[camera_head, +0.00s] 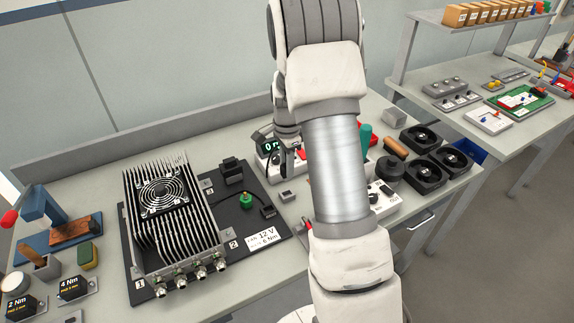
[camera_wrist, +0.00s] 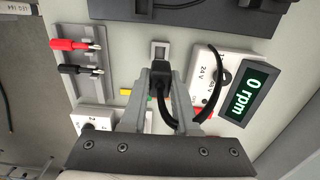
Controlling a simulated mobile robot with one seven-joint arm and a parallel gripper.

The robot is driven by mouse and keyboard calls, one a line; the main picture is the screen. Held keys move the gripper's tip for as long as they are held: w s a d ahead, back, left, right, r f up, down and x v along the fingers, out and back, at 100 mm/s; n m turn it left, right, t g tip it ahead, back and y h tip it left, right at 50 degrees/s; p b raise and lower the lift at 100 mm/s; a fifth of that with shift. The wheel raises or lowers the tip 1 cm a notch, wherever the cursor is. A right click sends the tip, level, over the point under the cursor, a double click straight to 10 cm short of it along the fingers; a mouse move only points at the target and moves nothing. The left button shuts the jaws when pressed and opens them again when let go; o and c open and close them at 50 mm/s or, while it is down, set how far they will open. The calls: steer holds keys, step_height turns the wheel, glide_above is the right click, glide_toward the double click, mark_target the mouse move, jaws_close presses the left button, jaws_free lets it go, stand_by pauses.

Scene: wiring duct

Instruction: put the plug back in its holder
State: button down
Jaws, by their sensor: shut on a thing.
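The plug (camera_wrist: 158,77) is black, with a black cable curving from it down and to the right in the wrist view. My gripper (camera_wrist: 161,78) is shut on the plug, with one grey finger on either side of it. A small pale block with a grey recess, which looks like the holder (camera_wrist: 160,47), lies just beyond the fingertips in the wrist view. The plug appears apart from it; the height between them is unclear. A small grey block, likely the same holder (camera_head: 287,196), shows beside the black mat in the head view. My arm hides much of the area around the gripper there.
A white box with a 0 rpm display (camera_wrist: 248,94) stands close on the right in the wrist view. Red and black leads (camera_wrist: 78,56) rest on a grey rack at left. A finned unit (camera_head: 172,215) sits on the black mat; several black fans (camera_head: 423,160) stand at right.

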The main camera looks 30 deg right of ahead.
mark_target(287, 179)
steer(key=shift+f+b, duration=1.65)
steer(key=shift+f, duration=1)
steer(key=shift+f+b, duration=0.9)
steer(key=shift+f, duration=0.35)
steer(key=c, duration=0.6)
jaws_free()
step_height(287, 179, up, 17)
steer(key=shift+f+p, duration=0.15)
steer(key=shift+p, duration=0.45)
steer(key=shift+r, duration=0.4)
